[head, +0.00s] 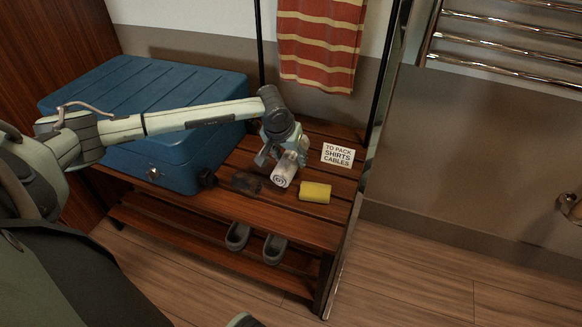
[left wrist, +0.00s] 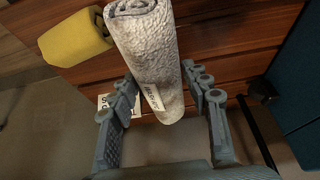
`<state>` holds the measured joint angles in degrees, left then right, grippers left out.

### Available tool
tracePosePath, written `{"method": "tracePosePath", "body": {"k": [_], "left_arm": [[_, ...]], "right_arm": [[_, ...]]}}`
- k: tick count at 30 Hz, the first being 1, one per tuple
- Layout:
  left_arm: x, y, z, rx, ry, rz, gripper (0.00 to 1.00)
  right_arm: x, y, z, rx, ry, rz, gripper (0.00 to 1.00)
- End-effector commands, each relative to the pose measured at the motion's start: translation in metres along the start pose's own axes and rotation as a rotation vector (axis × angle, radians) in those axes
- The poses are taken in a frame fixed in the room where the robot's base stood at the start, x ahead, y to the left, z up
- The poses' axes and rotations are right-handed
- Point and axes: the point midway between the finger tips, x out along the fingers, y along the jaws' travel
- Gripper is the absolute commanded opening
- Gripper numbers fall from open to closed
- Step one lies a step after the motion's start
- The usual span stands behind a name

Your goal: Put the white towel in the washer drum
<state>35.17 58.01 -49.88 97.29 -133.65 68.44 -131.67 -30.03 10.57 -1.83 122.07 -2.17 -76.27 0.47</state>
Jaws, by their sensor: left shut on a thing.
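The washer drum is not visible in either view. My right gripper is not in view.
A blue suitcase (head: 150,100) fills the rack's left side. Floor to the right is clear.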

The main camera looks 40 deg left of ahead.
Motion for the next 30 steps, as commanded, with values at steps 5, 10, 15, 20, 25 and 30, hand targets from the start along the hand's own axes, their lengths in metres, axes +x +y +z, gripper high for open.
{"method": "tracePosePath", "body": {"k": [5, 10, 15, 20, 25, 30], "left_arm": [[0.01, 0.003, 0.0, 0.0, -0.002, -0.001, 0.17], [0.032, 0.003, 0.011, -0.001, -0.004, -0.001, 0.17], [0.041, 0.002, 0.013, 0.0, 0.0, -0.001, 0.17], [0.041, 0.002, 0.013, 0.0, 0.0, -0.001, 0.17], [0.043, 0.002, 0.014, 0.0, 0.0, -0.001, 0.17], [0.043, 0.002, 0.014, 0.0, 0.0, -0.001, 0.68]], "right_arm": [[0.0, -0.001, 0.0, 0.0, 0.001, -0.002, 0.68], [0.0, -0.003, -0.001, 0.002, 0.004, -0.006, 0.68], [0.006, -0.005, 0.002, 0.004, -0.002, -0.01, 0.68], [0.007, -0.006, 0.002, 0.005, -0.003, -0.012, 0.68], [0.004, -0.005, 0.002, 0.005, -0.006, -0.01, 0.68], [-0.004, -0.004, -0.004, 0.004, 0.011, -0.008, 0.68]]}}
